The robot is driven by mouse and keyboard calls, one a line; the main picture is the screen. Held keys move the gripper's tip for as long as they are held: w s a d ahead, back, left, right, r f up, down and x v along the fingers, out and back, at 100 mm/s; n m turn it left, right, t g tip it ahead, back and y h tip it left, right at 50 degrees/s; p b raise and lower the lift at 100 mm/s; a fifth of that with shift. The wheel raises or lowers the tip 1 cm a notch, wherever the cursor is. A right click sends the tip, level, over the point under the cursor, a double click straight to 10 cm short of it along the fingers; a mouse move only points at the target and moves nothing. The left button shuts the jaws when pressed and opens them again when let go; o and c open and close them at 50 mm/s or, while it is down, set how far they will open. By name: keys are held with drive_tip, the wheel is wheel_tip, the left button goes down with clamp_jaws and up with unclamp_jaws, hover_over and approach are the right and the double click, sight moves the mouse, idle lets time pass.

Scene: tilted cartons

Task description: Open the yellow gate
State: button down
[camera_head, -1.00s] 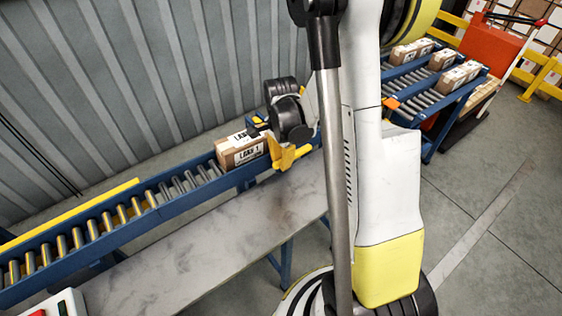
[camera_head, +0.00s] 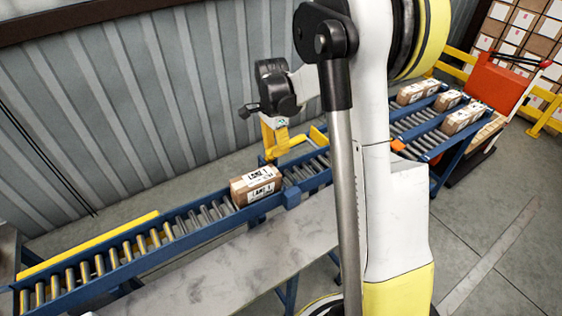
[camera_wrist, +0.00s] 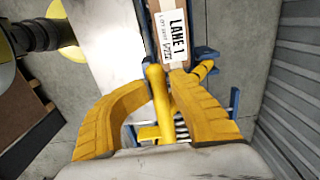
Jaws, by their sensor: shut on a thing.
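My gripper (camera_head: 275,146) is above the far side of the roller conveyor, its yellow fingers pointing down. In the wrist view, its fingers (camera_wrist: 162,85) are shut around a round yellow post of the yellow gate (camera_wrist: 159,97). A yellow bar of the gate (camera_head: 318,136) shows right of my gripper in the head view. The grasp is partly hidden there, and I cannot tell exactly how far the gate is swung. A brown carton (camera_head: 256,186) with a LANE 1 label sits on the rollers, left of and nearer than my gripper; it also shows in the wrist view (camera_wrist: 172,38).
The blue-sided roller conveyor (camera_head: 155,258) has a yellow rail (camera_head: 90,252) at its left. A grey wall (camera_head: 150,110) stands close behind. Several cartons lie on roller lanes (camera_head: 425,125) at the right, near an orange unit (camera_head: 500,90). A grey marbled surface (camera_head: 235,270) runs in front.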

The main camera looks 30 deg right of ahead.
drive_tip(key=w+r+p, duration=0.1)
drive_tip(key=w+r, duration=0.2)
drive_tip(key=w, duration=0.3)
drive_tip(key=shift+w+a, duration=0.15)
drive_tip(key=shift+w, duration=0.05)
drive_tip(key=c, duration=2)
unclamp_jaws()
drive_tip(key=shift+s+f, duration=0.1)
drive_tip(key=shift+f, duration=0.1)
drive_tip(key=o, duration=0.7)
drive_tip(key=shift+c, duration=0.2)
drive_tip(key=shift+o, duration=0.4)
drive_tip(key=shift+r, duration=0.1)
wheel_tip(320, 180, up, 12)
